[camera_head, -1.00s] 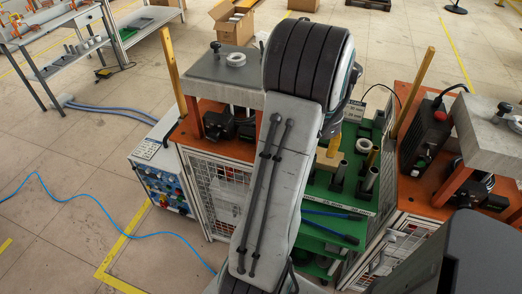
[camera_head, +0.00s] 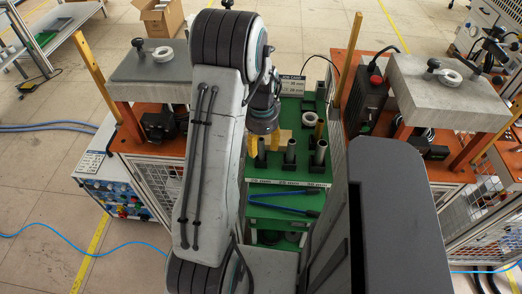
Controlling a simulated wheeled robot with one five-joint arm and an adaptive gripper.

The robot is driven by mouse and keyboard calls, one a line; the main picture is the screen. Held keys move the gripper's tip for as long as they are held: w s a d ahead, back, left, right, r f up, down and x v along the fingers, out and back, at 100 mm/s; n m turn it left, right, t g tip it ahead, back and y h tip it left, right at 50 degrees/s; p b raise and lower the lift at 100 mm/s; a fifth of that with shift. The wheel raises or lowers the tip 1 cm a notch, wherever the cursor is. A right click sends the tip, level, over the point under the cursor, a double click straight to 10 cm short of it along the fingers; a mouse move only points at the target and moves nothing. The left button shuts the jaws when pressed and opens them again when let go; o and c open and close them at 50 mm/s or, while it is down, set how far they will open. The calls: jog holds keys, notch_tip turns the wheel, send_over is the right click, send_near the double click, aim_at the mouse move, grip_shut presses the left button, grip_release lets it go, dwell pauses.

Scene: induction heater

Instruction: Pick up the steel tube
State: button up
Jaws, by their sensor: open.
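A steel tube (camera_head: 320,153) with a bright grey top stands upright in a dark holder on the green cart (camera_head: 285,109). A darker grey tube (camera_head: 291,152) stands to its left, and another dark tube (camera_head: 261,153) stands further left. I cannot tell from their looks which one is meant. My gripper (camera_head: 263,143) hangs at the end of my arm over the left part of the cart, apart from the bright tube. Yellowish finger parts show below the wrist, spread apart with nothing seen held. My arm hides the cart's left side.
Blue-handled pliers (camera_head: 283,202) lie on the lower shelf. Orange-framed presses with grey tops stand left (camera_head: 150,66) and right (camera_head: 446,88). A wooden post (camera_head: 350,50) rises beside the cart.

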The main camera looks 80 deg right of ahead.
jog(key=shift+f, duration=1)
jog(key=shift+c, duration=0.3)
grip_shut()
